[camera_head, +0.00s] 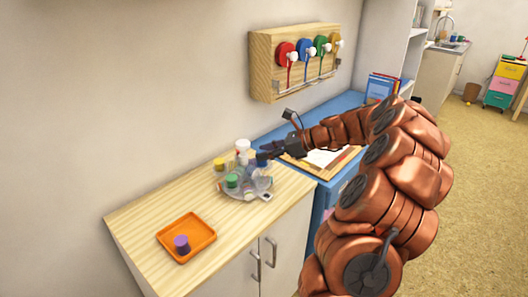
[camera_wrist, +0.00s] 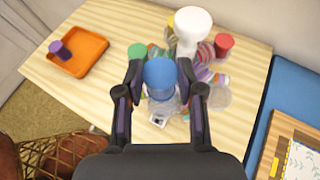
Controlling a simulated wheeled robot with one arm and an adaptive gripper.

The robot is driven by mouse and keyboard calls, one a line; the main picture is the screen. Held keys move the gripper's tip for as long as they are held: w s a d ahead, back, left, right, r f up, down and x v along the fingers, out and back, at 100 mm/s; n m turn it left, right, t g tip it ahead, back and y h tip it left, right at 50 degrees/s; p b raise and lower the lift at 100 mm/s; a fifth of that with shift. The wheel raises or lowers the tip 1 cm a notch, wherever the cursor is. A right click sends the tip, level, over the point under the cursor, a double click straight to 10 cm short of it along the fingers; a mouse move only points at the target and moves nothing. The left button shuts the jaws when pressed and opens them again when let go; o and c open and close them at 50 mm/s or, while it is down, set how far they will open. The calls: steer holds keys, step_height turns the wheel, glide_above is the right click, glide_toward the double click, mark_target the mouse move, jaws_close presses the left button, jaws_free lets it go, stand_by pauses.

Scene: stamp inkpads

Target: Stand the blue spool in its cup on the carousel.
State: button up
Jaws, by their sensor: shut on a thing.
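The blue spool (camera_wrist: 159,74) is between the two fingers of my gripper (camera_wrist: 160,80), upright as seen from above in the wrist view. My gripper is shut on it. In the head view my gripper (camera_head: 270,153) is over the back right part of the carousel (camera_head: 262,184), with the blue spool (camera_head: 261,160) at its tip. The carousel is a greyish round stand with clear cups. A green spool (camera_head: 232,181) stands on its left side. In the wrist view the spool and fingers hide the cup beneath, so I cannot tell whether the spool is inside it.
An orange tray (camera_head: 166,246) with a purple spool (camera_head: 181,243) sits at the front left of the wooden counter (camera_head: 135,225). A wall rack (camera_head: 262,66) with coloured reels hangs above.

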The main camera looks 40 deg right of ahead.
mark_target(266, 165)
steer(key=shift+f+b, duration=1.85)
steer(key=shift+f, duration=1.45)
steer(key=o, duration=1)
steer(key=shift+r+p, duration=3.7)
steer(key=shift+r, duration=0.35)
